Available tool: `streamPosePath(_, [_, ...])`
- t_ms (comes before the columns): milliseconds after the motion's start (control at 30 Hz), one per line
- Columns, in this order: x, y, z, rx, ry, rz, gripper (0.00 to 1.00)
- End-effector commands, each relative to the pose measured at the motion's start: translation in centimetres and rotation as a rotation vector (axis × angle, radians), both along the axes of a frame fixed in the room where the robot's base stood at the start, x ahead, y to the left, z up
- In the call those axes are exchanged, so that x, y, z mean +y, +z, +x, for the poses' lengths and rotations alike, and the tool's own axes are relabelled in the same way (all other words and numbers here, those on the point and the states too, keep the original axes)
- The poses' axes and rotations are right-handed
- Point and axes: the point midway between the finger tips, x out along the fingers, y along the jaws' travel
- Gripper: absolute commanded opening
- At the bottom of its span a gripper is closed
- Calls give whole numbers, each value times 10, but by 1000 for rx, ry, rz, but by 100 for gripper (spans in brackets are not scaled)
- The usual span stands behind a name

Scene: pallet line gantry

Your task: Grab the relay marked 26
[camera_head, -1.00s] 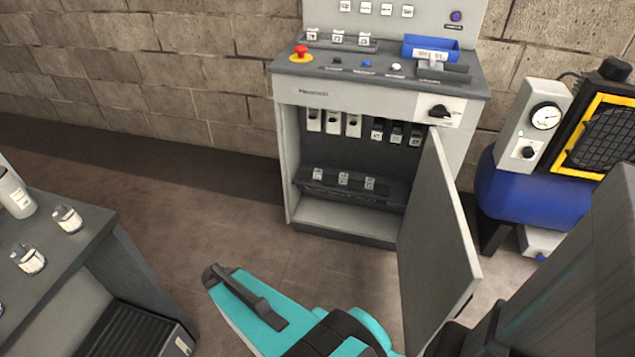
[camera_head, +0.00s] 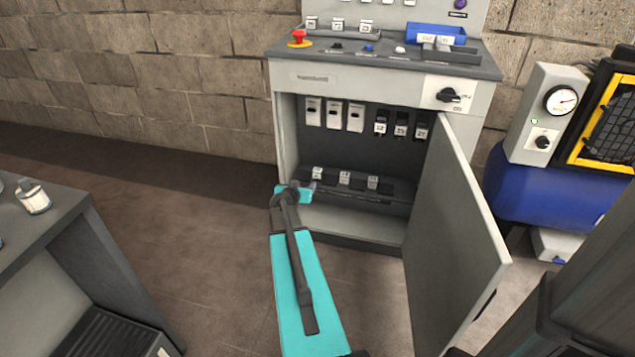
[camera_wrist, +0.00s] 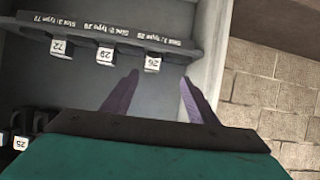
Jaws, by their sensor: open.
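The relay marked 26 (camera_wrist: 152,65) is a small white-faced block, upside down in the wrist view, at the right end of a row on a dark rack. It appears as the leftmost relay (camera_head: 317,173) on the cabinet's lower rack in the head view. My gripper (camera_wrist: 159,77) is open and empty, its two purple-grey fingers apart. The relay shows just beyond the gap between the fingertips; I see no contact. In the head view, my gripper (camera_head: 312,187) is at the cabinet opening, just below that relay, mostly hidden by my wrist.
Relays marked 29 (camera_wrist: 105,57) and 72 (camera_wrist: 61,49) sit beside it on the rack (camera_head: 398,191). More modules hang above (camera_head: 334,115). The cabinet door (camera_head: 450,235) stands open at right. A side wall (camera_wrist: 207,50) is close to my gripper. A bench (camera_head: 60,235) stands left.

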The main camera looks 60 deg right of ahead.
Motion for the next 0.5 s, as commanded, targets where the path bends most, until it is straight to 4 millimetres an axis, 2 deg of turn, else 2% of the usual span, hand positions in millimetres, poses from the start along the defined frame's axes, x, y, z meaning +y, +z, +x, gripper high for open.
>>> streamPosePath(33, [-14, 2, -3, -19, -6, -16, 53])
streamPosePath(167, [-30, 12, -7, -50, -12, -37, 53])
streamPosePath(500, [-32, 15, -8, -56, -11, -42, 53])
